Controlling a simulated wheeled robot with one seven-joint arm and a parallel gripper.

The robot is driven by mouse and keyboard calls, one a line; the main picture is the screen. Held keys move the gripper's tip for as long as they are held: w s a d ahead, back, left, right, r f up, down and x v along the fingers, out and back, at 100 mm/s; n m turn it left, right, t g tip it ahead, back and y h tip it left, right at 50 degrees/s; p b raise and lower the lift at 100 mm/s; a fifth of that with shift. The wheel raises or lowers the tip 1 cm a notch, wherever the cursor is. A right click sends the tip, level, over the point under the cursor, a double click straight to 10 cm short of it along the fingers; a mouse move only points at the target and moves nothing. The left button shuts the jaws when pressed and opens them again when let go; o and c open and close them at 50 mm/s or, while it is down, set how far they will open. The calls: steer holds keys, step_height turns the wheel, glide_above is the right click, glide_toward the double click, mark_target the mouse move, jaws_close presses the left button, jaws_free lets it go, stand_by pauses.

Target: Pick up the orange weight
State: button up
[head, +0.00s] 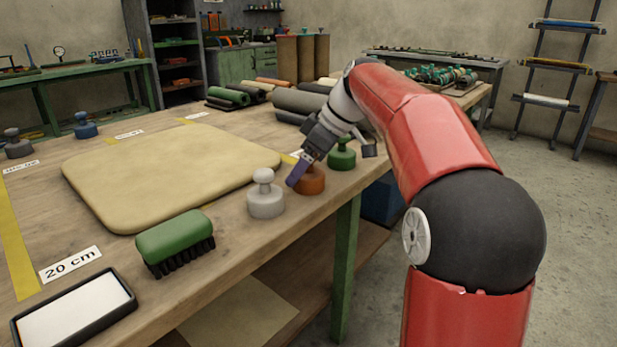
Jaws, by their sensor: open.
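The orange weight (311,182) stands on the wooden table near its front edge, between a light grey weight and a green weight. My gripper (302,172) is right at it, pointing down from above. One purple-blue finger shows in front of the left side of the orange weight. The other finger and the weight's knob are hidden by the gripper, so I cannot tell whether a finger touches it. The gripper is open.
The light grey weight (265,196) stands close on the left and the green weight (342,154) close on the right. A green brush (175,243), a tan sheet (165,172) and a black-rimmed tray (127,308) lie further left. Grey rolls (300,101) lie behind.

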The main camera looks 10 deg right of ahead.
steer(key=c, duration=1.7)
steer(key=shift+r, duration=0.1)
jaws_close()
steer(key=shift+r, duration=0.15)
